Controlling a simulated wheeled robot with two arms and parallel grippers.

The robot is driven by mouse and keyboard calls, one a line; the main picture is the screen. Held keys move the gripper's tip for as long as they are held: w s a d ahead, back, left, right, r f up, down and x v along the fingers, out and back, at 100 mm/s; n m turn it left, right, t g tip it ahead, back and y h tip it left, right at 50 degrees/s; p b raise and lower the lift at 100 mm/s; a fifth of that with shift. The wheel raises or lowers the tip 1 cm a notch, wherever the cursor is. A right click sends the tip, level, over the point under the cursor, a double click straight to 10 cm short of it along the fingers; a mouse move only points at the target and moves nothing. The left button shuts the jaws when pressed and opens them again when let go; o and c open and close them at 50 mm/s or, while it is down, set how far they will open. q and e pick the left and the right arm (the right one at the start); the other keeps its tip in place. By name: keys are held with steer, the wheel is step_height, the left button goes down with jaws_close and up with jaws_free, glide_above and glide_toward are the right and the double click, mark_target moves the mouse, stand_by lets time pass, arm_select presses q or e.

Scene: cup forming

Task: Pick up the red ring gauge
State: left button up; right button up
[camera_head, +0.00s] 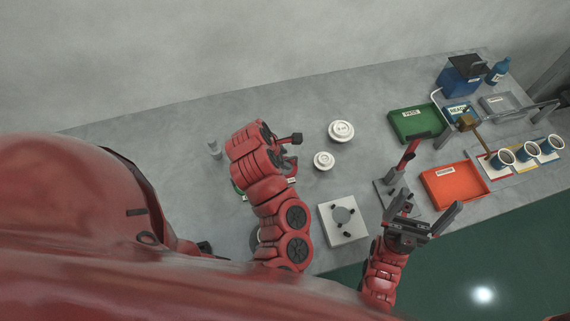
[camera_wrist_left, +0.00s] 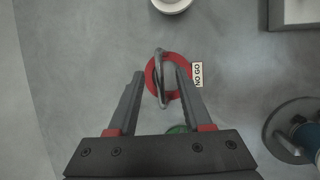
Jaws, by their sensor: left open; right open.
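The red ring gauge (camera_wrist_left: 153,74) lies flat on the table in the left wrist view, with a "NO GO" tag on its right side and a grey metal handle arching over it. My left gripper (camera_wrist_left: 160,78) is open above it, its two fingers on either side of the handle; I cannot tell whether they touch it. In the head view my left arm mostly hides the ring. My left gripper shows there too (camera_head: 291,150). My right gripper (camera_head: 431,212) is open and empty at the table's front edge.
A green ring (camera_wrist_left: 178,129) lies close to the red one, partly hidden by my gripper. White round pieces (camera_head: 342,131) (camera_head: 323,161) and a metal block (camera_head: 342,220) stand to the right. Farther right are a green tray (camera_head: 400,127), an orange tray (camera_head: 454,187) and blue cups (camera_head: 503,158).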

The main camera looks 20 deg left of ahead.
arm_select(q)
steer(key=shift+x, duration=0.95)
jaws_close()
